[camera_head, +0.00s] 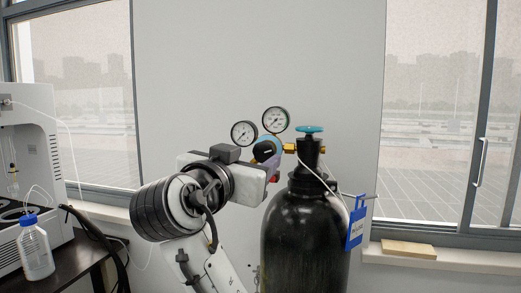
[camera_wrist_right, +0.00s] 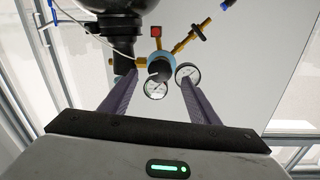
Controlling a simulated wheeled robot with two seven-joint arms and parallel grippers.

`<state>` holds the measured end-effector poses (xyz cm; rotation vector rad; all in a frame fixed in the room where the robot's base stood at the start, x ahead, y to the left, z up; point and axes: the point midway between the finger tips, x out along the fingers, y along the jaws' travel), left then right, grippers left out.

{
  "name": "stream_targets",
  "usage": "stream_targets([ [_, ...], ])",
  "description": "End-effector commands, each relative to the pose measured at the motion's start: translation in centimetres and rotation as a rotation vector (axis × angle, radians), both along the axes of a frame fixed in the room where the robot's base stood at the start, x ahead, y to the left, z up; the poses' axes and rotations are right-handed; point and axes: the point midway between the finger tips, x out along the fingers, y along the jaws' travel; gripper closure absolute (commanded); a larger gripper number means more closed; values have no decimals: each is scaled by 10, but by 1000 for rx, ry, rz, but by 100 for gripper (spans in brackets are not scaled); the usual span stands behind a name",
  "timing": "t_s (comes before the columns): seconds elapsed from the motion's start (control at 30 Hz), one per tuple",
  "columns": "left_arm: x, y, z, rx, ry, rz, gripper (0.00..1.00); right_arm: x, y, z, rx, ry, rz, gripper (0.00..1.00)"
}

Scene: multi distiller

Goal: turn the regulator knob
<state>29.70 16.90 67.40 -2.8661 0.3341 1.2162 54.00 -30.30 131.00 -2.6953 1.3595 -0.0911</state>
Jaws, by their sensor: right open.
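The regulator (camera_head: 266,142), with a light blue body and a dark knob (camera_head: 266,151), sits beside the neck of a black gas cylinder (camera_head: 305,235). Two round gauges, the left one (camera_head: 244,133) and the right one (camera_head: 275,120), stand above it. My right gripper (camera_head: 270,163) is at the regulator, partly hidden by its own wrist. In the wrist view, its two purple fingers (camera_wrist_right: 158,75) are spread, with the dark knob (camera_wrist_right: 159,70) between their tips. Gaps show on both sides; contact cannot be seen clearly. My left gripper is out of view.
A white machine (camera_head: 40,135) and a blue-capped bottle (camera_head: 34,250) stand at left. Windows and a wall lie behind.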

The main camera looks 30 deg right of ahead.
Motion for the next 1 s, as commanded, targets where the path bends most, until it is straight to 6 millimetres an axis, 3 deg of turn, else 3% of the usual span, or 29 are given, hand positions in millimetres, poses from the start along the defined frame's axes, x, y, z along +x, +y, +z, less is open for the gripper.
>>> stream_targets([
  [0.1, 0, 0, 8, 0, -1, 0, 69, 13, -18, 2, -3, 3, -4, 44],
  [0.3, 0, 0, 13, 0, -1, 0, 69, 27, -36, 1, -3, 3, -1, 44],
  [0.67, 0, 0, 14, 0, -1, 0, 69, 31, -41, -1, -1, 1, 2, 44],
  [0.9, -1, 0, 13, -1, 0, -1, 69, 31, -41, -1, -1, 2, 1, 83],
  [1.0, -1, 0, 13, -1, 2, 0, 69, 31, -41, -1, -2, 2, 1, 86],
])
